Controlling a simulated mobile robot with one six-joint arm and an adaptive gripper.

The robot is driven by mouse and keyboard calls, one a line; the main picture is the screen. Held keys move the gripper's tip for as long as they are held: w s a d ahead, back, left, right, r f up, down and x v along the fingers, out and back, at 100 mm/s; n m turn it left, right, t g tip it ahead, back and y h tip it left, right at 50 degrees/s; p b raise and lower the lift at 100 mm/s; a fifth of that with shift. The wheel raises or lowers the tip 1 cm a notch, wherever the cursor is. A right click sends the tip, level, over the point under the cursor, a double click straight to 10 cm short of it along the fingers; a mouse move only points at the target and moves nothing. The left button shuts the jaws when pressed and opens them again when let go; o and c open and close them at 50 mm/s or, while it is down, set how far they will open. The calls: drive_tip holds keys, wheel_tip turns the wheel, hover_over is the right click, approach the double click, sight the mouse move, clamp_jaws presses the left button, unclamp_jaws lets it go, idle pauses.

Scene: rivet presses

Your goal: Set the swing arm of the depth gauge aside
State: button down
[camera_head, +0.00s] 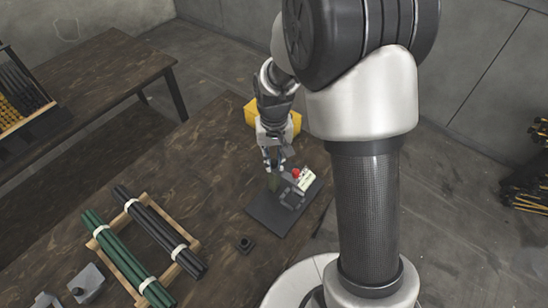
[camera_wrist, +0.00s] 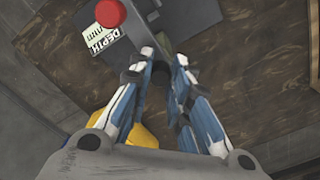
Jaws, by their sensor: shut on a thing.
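The depth gauge has a red knob (camera_head: 296,172) and a white label (camera_head: 306,180), standing on a dark base plate (camera_head: 266,213) on the wooden table. In the wrist view the red knob (camera_wrist: 110,13) and the label reading DEPTH mm (camera_wrist: 99,40) are at the upper left, beside a grey block. My gripper (camera_head: 272,164) reaches down to the gauge from behind. In the wrist view my gripper (camera_wrist: 165,60) is shut on a grey bar, which looks like the swing arm (camera_wrist: 157,74). The fingers hide part of it, and its joint cannot be made out.
A wooden rack (camera_head: 101,243) with bundles of green and black rods lies to the left. A small dark part (camera_head: 245,244) lies in front of the plate. A yellow object (camera_head: 252,108) is behind my gripper. Grey blocks (camera_head: 86,282) stand at the front left.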

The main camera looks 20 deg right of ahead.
drive_tip(key=shift+n, duration=0.4)
drive_tip(key=n+p, duration=0.1)
drive_tip(key=n, duration=0.1)
drive_tip(key=shift+r+n+p, duration=0.1)
drive_tip(key=shift+n+p, duration=0.25)
drive_tip(key=shift+n, duration=0.05)
drive_tip(key=n+p, duration=0.1)
drive_tip(key=n, duration=0.3)
drive_tip(key=n+p, duration=0.1)
drive_tip(key=n, duration=0.3)
drive_tip(key=shift+n+p, duration=0.35)
drive_tip(key=shift+n, duration=0.05)
drive_tip(key=shift+n+p, duration=0.3)
drive_tip(key=shift+n, duration=1.6)
drive_tip(key=c, duration=1.5)
unclamp_jaws()
drive_tip(key=shift+o, duration=0.2)
